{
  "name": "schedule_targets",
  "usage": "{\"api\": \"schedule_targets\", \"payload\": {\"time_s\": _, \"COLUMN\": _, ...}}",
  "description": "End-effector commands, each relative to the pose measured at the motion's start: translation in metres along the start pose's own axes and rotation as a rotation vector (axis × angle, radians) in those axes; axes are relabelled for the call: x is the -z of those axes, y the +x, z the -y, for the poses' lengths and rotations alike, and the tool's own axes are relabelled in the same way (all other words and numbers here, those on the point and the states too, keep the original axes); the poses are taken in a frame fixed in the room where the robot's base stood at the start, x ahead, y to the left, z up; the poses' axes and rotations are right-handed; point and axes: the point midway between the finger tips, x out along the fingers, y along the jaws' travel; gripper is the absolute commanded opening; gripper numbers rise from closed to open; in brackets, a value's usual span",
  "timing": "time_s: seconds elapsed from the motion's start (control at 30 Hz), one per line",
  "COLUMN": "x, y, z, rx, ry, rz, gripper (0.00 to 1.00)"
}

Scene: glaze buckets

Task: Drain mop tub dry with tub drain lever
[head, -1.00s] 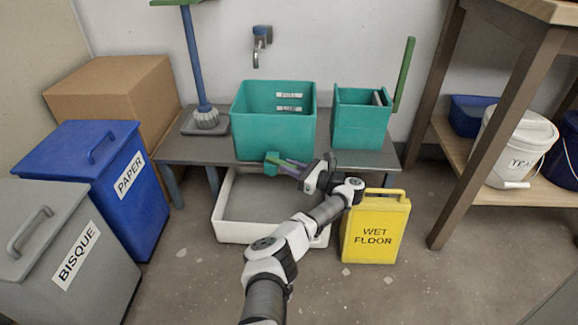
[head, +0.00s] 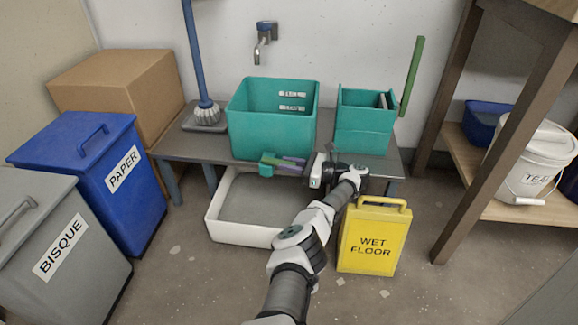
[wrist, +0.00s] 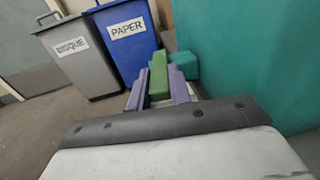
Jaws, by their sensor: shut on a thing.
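The teal mop tub (head: 272,135) stands on the low bench with white labels on its inner back wall. I cannot make out any water in it. The tub drain lever is a green bar low at the tub's front, shown in the wrist view (wrist: 158,76). My gripper (head: 288,163) reaches in from the right, in front of the tub. Its purple fingers are shut on the green lever, one on each side. The teal drain block (wrist: 183,67) is beside the lever. A white basin (head: 225,222) with a grey floor sits below; no water is visible in it.
A yellow wet floor sign (head: 374,240) stands close to my arm on the right. A second teal bin (head: 362,135) is beside the tub. Blue paper (head: 110,190) and grey bisque (head: 60,250) bins stand left. Open floor lies in front.

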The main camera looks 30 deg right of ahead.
Motion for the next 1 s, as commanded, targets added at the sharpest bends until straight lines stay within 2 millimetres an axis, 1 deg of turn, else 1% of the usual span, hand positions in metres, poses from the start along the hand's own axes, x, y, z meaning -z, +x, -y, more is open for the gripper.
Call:
{"api": "schedule_targets", "payload": {"time_s": 0.6, "x": -0.0003, "y": 0.0003, "z": -0.0008, "rx": -0.019, "ry": 0.0, "rz": 0.0, "gripper": 0.0}}
{"api": "schedule_targets", "payload": {"time_s": 0.63, "x": -0.0003, "y": 0.0003, "z": -0.0008, "rx": -0.019, "ry": 0.0, "rz": 0.0, "gripper": 0.21}}
{"api": "schedule_targets", "payload": {"time_s": 0.8, "x": -0.0003, "y": 0.0001, "z": -0.0006, "rx": -0.018, "ry": 0.0, "rz": 0.0, "gripper": 0.42}}
{"api": "schedule_targets", "payload": {"time_s": 1.0, "x": -0.0003, "y": -0.0002, "z": -0.0004, "rx": -0.016, "ry": 0.0, "rz": 0.0, "gripper": 0.42}}
